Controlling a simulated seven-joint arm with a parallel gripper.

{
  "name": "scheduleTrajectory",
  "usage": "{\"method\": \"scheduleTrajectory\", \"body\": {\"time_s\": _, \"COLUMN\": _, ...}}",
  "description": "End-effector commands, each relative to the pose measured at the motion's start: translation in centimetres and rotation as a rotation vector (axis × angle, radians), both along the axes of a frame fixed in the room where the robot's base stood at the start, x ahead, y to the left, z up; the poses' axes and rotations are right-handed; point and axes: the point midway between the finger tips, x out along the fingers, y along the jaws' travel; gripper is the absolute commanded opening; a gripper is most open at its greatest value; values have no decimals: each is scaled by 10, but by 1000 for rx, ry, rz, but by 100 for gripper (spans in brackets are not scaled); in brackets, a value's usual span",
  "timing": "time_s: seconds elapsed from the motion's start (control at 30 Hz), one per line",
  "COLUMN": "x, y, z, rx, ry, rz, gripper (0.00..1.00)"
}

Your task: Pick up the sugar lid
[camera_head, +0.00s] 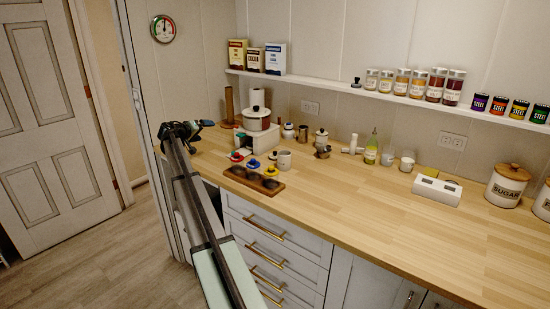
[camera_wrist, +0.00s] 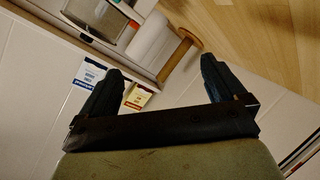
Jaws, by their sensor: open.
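The sugar canister (camera_head: 506,188) is white with the word SUGAR on its front and stands on the counter at the far right of the head view. Its brown wooden lid (camera_head: 515,172) with a knob sits on top of it. My gripper (camera_head: 196,127) is at the far left end of the counter, a long way from the lid. In the wrist view my gripper (camera_wrist: 160,70) has its two dark fingers spread apart with nothing held between them. The lid and the canister are outside the wrist view.
A white box-like holder (camera_head: 437,190) stands left of the canister. A second white canister (camera_head: 543,205) is cut off at the right edge. Several jars and cans line the wall shelf (camera_head: 345,87) above. The counter front (camera_head: 370,215) is clear. A wooden-ended roll (camera_wrist: 185,48) shows beyond my fingers.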

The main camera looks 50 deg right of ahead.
Motion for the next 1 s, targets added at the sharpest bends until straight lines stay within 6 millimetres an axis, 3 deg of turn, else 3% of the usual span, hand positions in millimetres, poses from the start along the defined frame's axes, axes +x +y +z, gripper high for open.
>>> {"method": "scheduleTrajectory", "body": {"time_s": 0.03, "x": -8, "y": -36, "z": 36, "rx": -32, "ry": -21, "rz": -41, "gripper": 98}}
{"method": "scheduleTrajectory", "body": {"time_s": 0.1, "x": -30, "y": -80, "z": 78, "rx": -63, "ry": -52, "rz": -104, "gripper": 98}}
{"method": "scheduleTrajectory", "body": {"time_s": 0.2, "x": -69, "y": -131, "z": 108, "rx": -59, "ry": -100, "rz": -205, "gripper": 98}}
{"method": "scheduleTrajectory", "body": {"time_s": 0.3, "x": -108, "y": -171, "z": 115, "rx": -21, "ry": -150, "rz": -307, "gripper": 98}}
{"method": "scheduleTrajectory", "body": {"time_s": 0.5, "x": -177, "y": -233, "z": 114, "rx": 93, "ry": -273, "rz": -505, "gripper": 98}}
{"method": "scheduleTrajectory", "body": {"time_s": 0.63, "x": -205, "y": -253, "z": 93, "rx": 242, "ry": -411, "rz": -652, "gripper": 98}}
{"method": "scheduleTrajectory", "body": {"time_s": 1.0, "x": -225, "y": -249, "z": 33, "rx": 696, "ry": -735, "rz": -1059, "gripper": 98}}
